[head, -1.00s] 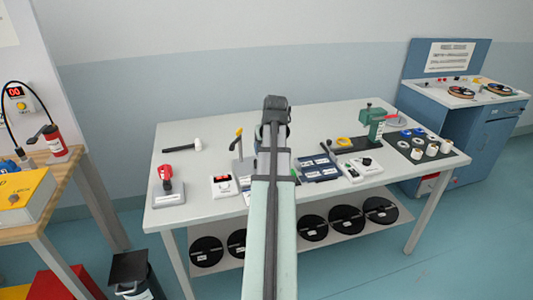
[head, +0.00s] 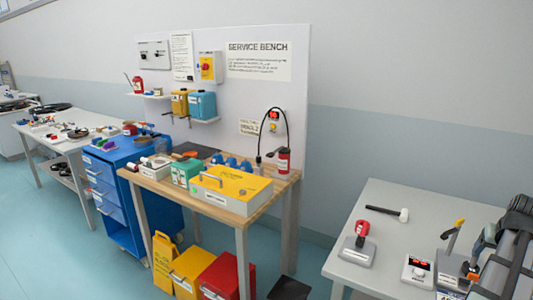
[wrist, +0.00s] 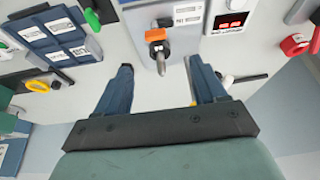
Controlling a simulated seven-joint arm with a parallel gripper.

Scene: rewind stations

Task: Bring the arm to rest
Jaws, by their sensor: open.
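My gripper (wrist: 158,66) is open and empty in the wrist view, its two dark blue fingers apart above the grey table (wrist: 275,22). A grey stand (wrist: 145,20) with an orange part (wrist: 156,34) lies ahead of the gap between the fingers. I see no contact with it. In the head view my arm is at the lower right edge, over the grey table (head: 385,205), and the fingertips cannot be made out there.
Near the arm are a red-handled device (head: 358,244), a display box (head: 418,270) and a hammer (head: 388,212). A wooden service bench (head: 262,208) stands left of the table, with a gap between.

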